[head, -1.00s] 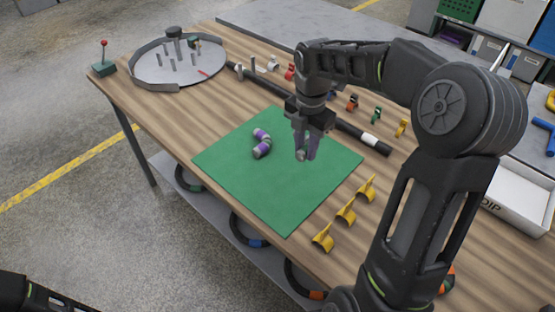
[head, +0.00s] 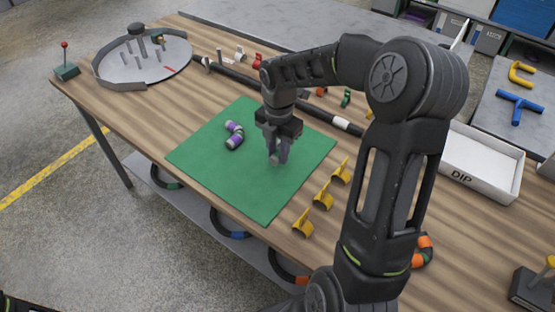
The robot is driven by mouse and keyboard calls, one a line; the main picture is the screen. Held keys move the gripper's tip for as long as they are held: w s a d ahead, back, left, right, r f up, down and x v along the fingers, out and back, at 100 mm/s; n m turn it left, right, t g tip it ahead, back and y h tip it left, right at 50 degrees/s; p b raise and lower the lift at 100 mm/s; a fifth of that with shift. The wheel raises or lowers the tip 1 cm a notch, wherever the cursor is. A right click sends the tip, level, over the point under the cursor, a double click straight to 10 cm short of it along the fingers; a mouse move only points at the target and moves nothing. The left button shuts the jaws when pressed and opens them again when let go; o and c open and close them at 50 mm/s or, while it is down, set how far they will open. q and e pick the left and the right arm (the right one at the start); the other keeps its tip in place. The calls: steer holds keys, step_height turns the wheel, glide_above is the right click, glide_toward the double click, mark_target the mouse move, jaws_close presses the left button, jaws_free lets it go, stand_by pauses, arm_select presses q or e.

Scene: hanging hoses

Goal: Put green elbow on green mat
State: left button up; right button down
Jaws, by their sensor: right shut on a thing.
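The green mat (head: 215,180) lies flat on the wooden workbench. A bent elbow piece, grey with purple bands (head: 234,136), lies on the mat left of my right gripper. My right gripper (head: 277,157) points down over the right part of the mat. It is shut on a small greyish piece (head: 274,159), mostly hidden by the fingers. I cannot make out its bands or whether it touches the mat. I see no clearly green elbow. My left gripper is out of view.
Several yellow clips (head: 322,196) stand right of the mat. A black hose (head: 236,77) runs along behind it. A round grey tray with pegs (head: 120,72) stands far left, a white DIP box (head: 480,168) at right. The mat's front is clear.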

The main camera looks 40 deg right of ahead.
mark_target(278, 153)
steer(key=shift+f, duration=1.85)
steer(key=shift+f, duration=0.15)
steer(key=c, duration=1.2)
jaws_free()
steer(key=shift+o, duration=0.2)
step_height(278, 153, up, 12)
steer(key=shift+d+r, duration=0.1)
steer(key=shift+r, duration=0.05)
